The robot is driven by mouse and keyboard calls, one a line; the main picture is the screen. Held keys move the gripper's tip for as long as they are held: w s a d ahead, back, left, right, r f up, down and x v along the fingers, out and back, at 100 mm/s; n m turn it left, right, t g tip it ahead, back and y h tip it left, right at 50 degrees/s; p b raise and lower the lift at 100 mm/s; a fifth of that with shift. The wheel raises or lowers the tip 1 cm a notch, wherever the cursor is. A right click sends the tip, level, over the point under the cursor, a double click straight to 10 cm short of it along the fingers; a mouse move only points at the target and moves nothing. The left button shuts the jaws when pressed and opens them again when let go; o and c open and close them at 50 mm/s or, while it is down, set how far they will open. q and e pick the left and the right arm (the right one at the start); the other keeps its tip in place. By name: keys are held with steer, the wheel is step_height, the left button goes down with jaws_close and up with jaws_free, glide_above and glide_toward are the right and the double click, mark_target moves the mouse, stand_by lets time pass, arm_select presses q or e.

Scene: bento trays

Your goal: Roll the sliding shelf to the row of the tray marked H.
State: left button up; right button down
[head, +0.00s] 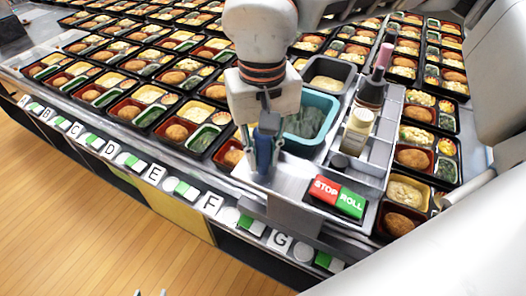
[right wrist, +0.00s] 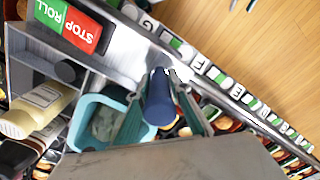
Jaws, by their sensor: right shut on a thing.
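The sliding shelf (head: 296,181) is a grey rack over the trays, with its front edge near the letters F (head: 210,205) and G (head: 280,241). A red STOP panel (head: 324,190) and green ROLL panel (head: 350,203) sit at its front. My right gripper (head: 265,150) is shut on a blue handle (right wrist: 158,98) at the shelf's front left, beside the teal bin. My left gripper (head: 150,293) barely shows at the bottom edge, its two tips apart and away from the shelf. No H label is visible; the row right of G is hidden by my arm.
The shelf carries a teal bin (head: 308,117), a cream bottle (head: 357,130) and a dark bottle (head: 371,88). Filled bento trays cover the counter on both sides. Letters A to G run along the front edge. The wooden floor (head: 80,220) is clear.

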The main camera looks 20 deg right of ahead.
steer(key=c, duration=1.8)
jaws_free()
steer(key=shift+c, duration=0.2)
step_height(320, 180, up, 12)
steer(key=shift+r, duration=0.1)
